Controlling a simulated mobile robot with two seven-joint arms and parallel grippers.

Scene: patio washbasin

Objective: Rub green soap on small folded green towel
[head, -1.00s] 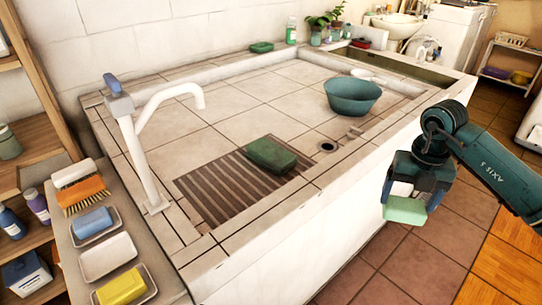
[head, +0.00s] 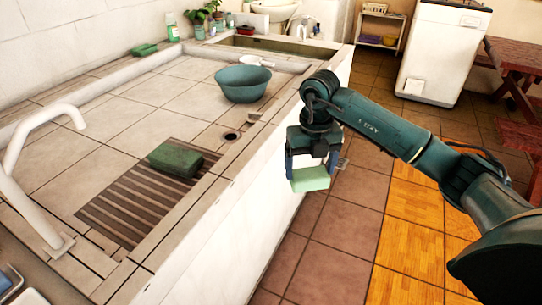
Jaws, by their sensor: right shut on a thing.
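The light green soap (head: 311,179) is held in my right gripper (head: 309,172), which is shut on it and points down. It hangs in the air over the tiled floor, just outside the basin's front wall. The small folded dark green towel (head: 175,159) lies on the brown slatted grate (head: 140,207) inside the basin, to the left of the gripper and apart from the soap. My left gripper does not show.
The tiled washbasin (head: 187,100) has a raised front rim between the soap and the towel. A teal bowl (head: 243,87) stands in it, behind the drain hole (head: 231,136). A white tap (head: 38,190) rises at left. Another green item (head: 144,50) lies on the back ledge.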

